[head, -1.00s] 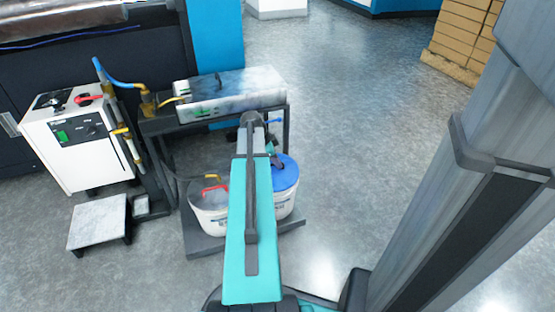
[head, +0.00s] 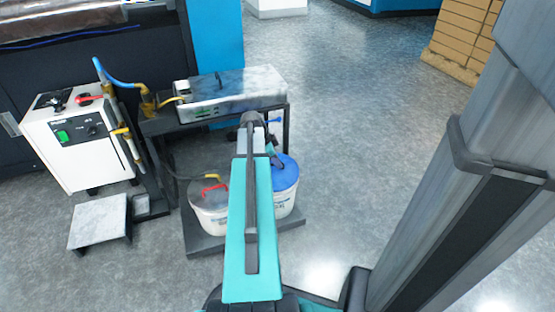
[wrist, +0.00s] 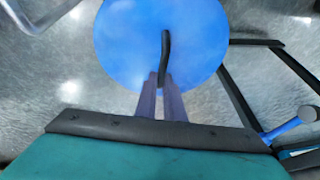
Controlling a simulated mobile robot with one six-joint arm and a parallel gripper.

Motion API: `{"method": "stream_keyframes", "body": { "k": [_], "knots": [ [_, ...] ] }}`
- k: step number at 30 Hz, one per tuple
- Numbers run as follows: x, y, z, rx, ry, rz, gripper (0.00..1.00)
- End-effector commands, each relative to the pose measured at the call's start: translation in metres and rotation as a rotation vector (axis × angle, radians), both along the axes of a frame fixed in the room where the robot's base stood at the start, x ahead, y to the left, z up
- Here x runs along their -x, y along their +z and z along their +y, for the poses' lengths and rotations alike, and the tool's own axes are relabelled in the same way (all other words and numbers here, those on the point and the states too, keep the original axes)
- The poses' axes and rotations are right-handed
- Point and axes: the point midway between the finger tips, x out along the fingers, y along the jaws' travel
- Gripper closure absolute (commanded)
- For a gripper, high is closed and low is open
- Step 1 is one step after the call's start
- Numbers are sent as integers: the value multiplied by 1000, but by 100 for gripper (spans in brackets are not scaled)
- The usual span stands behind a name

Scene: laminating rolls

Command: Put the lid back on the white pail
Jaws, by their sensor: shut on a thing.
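A round blue lid (head: 286,172) with a dark handle is over the top of the right-hand white pail (head: 284,206) in the head view. I cannot tell whether it is fully seated. In the wrist view the blue lid (wrist: 130,40) fills the upper middle, and its handle (wrist: 165,50) stands up at the fingers. My gripper (wrist: 161,82) is shut on the handle. The pail is hidden below the lid in the wrist view.
A second white pail (head: 208,218) with a red handle stands left on the same dark base (head: 212,247). A metal box (head: 235,92) on a dark frame stands behind. A white control unit (head: 80,155) and a low step (head: 98,222) are left. The floor is clear to the right.

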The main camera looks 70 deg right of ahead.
Motion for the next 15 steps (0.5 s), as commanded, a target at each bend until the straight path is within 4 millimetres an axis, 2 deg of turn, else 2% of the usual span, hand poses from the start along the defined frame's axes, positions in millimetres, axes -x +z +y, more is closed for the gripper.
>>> {"method": "stream_keyframes", "body": {
  "k": [14,15],
  "knots": [
    [0,0,0,0,0,0,100],
    [0,0,0,0,0,0,88]
  ]
}}
